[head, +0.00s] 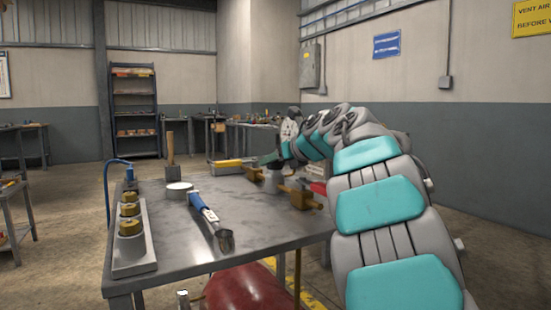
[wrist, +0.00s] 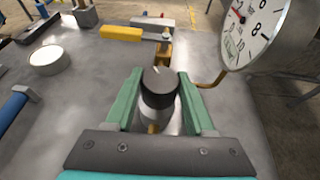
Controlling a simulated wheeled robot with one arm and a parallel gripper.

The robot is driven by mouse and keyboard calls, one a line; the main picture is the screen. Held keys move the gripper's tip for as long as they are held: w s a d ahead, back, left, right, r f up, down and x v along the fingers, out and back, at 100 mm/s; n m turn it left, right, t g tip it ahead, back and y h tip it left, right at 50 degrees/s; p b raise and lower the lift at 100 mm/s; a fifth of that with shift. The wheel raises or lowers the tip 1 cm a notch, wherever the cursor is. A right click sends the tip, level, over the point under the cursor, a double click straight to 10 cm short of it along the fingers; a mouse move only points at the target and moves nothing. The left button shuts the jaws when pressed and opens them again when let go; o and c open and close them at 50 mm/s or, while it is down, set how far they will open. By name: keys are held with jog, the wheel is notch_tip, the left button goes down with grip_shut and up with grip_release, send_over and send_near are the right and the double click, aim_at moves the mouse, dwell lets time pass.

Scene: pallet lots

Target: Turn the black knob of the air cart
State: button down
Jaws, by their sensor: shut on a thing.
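The black knob (wrist: 158,88) stands upright on the cart's metal top, on a grey body with a brass fitting below it. In the wrist view it has a pale mark on its top. My gripper (wrist: 160,78) is shut on the knob, with one green finger on each side of it. In the head view my gripper (head: 268,160) is at the far right part of the air cart's top (head: 240,187), and the knob is hard to make out there. A round white dial gauge (wrist: 250,32) stands right of the knob, on a bent brass pipe.
A yellow-handled valve (wrist: 125,33) lies beyond the knob. A blue-handled tool (head: 203,210), a white round lid (head: 179,190) and a grey block with brass fittings (head: 131,245) are on the cart's left half. A red tank (head: 247,290) is underneath.

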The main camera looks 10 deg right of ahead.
jog(key=shift+a+f, duration=0.1)
jog(key=shift+f, duration=0.25)
jog(key=c, duration=0.5)
grip_release()
jog(key=shift+w, duration=0.15)
jog(key=shift+o, duration=1.2)
jog(key=shift+r, duration=0.1)
jog(key=shift+r, duration=0.1)
jog(key=shift+s+d+r, duration=0.2)
jog(key=shift+s, duration=0.25)
jog(key=v, duration=0.6)
jog(key=shift+s, duration=0.35)
jog(key=shift+d+r, duration=0.15)
jog(key=shift+r, duration=0.05)
